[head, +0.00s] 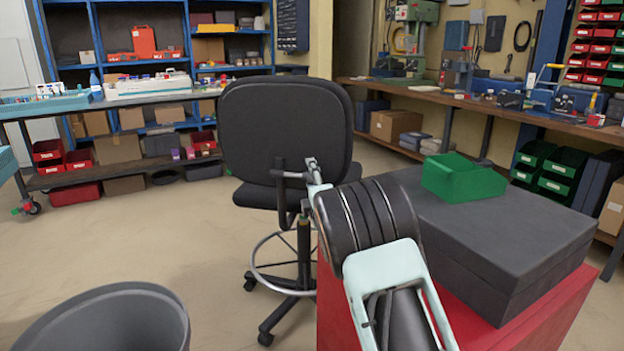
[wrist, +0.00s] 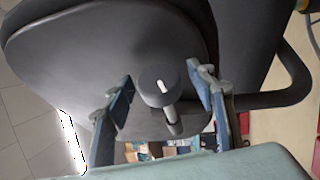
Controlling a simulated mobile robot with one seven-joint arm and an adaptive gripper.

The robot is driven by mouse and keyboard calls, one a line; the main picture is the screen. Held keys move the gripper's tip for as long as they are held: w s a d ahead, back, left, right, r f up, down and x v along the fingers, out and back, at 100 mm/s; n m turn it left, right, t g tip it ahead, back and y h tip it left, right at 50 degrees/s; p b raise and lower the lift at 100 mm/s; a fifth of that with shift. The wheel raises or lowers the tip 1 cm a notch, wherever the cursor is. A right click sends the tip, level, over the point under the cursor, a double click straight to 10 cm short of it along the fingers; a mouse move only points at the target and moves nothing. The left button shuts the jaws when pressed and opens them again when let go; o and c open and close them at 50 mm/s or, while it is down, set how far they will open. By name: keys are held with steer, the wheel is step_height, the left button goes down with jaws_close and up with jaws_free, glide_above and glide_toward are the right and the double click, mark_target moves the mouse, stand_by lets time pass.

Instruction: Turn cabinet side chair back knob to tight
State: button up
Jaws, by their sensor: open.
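The black chair (head: 284,128) stands in the middle of the head view with its back towards me. In the wrist view the chair back (wrist: 120,45) fills the upper part. Its round dark knob (wrist: 158,86) has a white mark and sits on a short stem. My gripper (wrist: 165,88) is open, with one finger on each side of the knob and a visible gap on both sides. In the head view my gripper (head: 312,165) is at the rear of the chair back, and the knob cannot be made out there.
A red cabinet (head: 345,310) with a dark grey case (head: 505,240) and a green bin (head: 462,178) stands close on the right. A grey round bin (head: 110,322) is at the lower left. Workbenches line the back. Floor left of the chair is clear.

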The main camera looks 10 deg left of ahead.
steer(key=c, duration=1.2)
steer(key=shift+r, duration=0.1)
